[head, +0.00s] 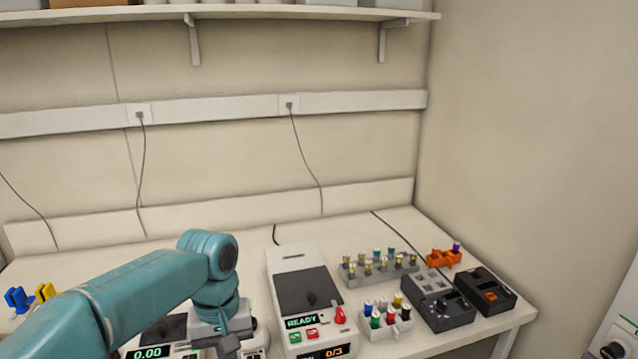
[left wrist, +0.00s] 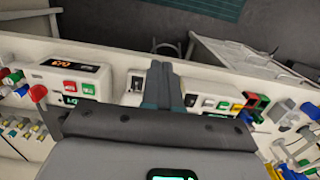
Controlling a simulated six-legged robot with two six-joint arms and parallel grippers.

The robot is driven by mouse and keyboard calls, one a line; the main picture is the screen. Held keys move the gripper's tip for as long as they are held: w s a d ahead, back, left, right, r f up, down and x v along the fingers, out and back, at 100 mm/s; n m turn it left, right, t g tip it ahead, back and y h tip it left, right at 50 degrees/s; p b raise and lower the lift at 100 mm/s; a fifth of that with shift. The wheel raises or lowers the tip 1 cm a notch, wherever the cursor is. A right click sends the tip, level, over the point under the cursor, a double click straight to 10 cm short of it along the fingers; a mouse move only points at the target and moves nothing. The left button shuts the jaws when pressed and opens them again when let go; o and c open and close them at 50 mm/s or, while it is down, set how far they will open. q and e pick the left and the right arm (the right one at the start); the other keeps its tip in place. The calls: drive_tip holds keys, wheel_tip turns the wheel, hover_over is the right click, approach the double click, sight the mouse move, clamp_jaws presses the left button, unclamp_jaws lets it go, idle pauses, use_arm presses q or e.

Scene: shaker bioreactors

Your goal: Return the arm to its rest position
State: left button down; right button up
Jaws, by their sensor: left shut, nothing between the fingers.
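My left arm (head: 140,295) is teal and reaches in from the left in the head view, over the bench. It bends down at the wrist. My left gripper (head: 229,345) points down at the bottom edge, in front of a white device, and its tips are hard to make out there. In the left wrist view the two dark fingers of my left gripper (left wrist: 162,85) lie together, shut, with nothing between them. My right gripper is not in view.
Right of my gripper stands a white device (head: 292,258) reading READY. Beyond are a grey vial rack (head: 380,269), a coloured-cap rack (head: 387,326), dark block devices (head: 438,305) and an orange holder (head: 443,259). Blue and yellow pieces (head: 18,299) lie left. A shelf (head: 250,13) hangs above.

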use_arm(q)
drive_tip(key=s+d+f+m+h, duration=0.1)
drive_tip(key=s+d+f, duration=0.15)
drive_tip(key=f, duration=0.95)
drive_tip(key=s+d+f+m+h, duration=0.15)
drive_tip(key=s+f, duration=0.25)
drive_tip(key=f, duration=0.9)
drive_tip(key=s+f+n+t+h, duration=0.1)
drive_tip(key=s+f, duration=0.8)
drive_tip(key=s, duration=0.5)
drive_tip(key=shift+s+a+f, duration=0.25)
drive_tip(key=shift+s+a, duration=0.1)
drive_tip(key=shift+a, duration=0.1)
